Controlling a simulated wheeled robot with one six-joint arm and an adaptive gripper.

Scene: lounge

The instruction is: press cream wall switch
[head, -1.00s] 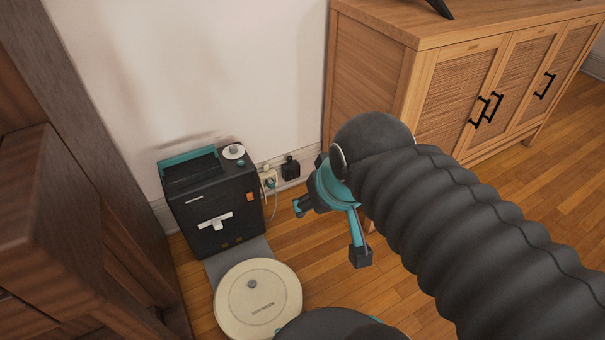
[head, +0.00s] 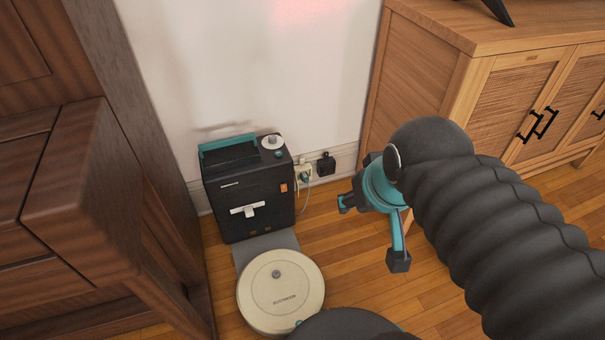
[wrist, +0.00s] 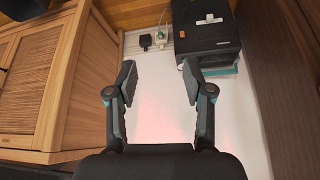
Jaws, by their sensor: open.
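A small cream wall plate (head: 304,175) is low on the wall, just right of the black machine, with a teal plug and a cord at it. It also shows near the top of the wrist view (wrist: 162,36). I cannot tell whether this plate carries the switch, and no other cream switch is clear in view. My gripper (head: 370,234) is open and empty, in front of and to the right of the plate in the head view. In the wrist view my gripper (wrist: 158,78) has its two fingers spread, with bare wall between and beyond them.
A black machine (head: 245,209) stands against the wall, with a round cream robot vacuum (head: 281,290) before it. A black adapter (head: 326,165) is right of the plate. A wooden cabinet (head: 420,75) bounds the right, dark wooden furniture (head: 70,195) the left.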

